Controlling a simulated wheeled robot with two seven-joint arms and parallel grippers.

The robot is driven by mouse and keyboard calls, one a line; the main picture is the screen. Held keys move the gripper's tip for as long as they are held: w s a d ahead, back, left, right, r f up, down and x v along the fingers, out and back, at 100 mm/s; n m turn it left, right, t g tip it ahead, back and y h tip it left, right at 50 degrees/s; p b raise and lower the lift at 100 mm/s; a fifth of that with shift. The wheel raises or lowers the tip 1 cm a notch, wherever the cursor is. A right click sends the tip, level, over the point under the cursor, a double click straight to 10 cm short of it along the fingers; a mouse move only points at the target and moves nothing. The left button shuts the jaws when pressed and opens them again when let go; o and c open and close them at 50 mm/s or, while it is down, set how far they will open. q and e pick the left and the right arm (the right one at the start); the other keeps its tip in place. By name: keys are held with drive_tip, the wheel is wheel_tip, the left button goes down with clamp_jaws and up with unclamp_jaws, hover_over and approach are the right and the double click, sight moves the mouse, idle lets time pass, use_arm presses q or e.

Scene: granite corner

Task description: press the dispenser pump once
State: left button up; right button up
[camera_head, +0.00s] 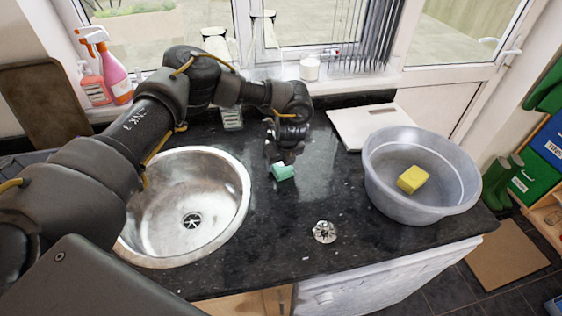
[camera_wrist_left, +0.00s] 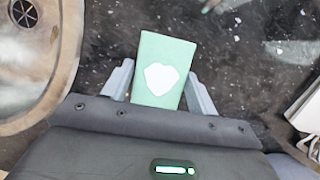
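My left gripper (camera_head: 277,160) points down over the dark counter (camera_head: 318,180), right of the sink. In the left wrist view its two fingertips (camera_wrist_left: 160,68) close against both sides of a teal block (camera_wrist_left: 165,60) with a pale patch, which also shows in the head view (camera_head: 283,172). I cannot tell whether the block touches the counter. A small bottle with a label (camera_head: 232,119), perhaps the dispenser, stands behind my left arm. The arm covers its top, so no pump head is visible. My right gripper is not in view.
The round steel sink (camera_head: 232,205) lies left of the gripper. A grey basin (camera_head: 383,197) holding a yellow sponge (camera_head: 412,180) stands at the right. A white board (camera_head: 350,120) lies behind it. Spray bottles (camera_head: 116,80) stand back left. A small metal piece (camera_head: 324,232) sits near the front.

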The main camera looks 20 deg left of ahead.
sight(285, 169)
use_arm(q)
drive_tip(key=o, duration=0.4)
drive_tip(key=shift+c, duration=0.2)
drive_tip(key=b+v, duration=0.2)
drive_tip(key=v, duration=0.7)
drive_tip(key=shift+d+r, duration=0.1)
drive_tip(key=shift+b+v, duration=0.3)
drive_tip(key=shift+v, duration=0.5)
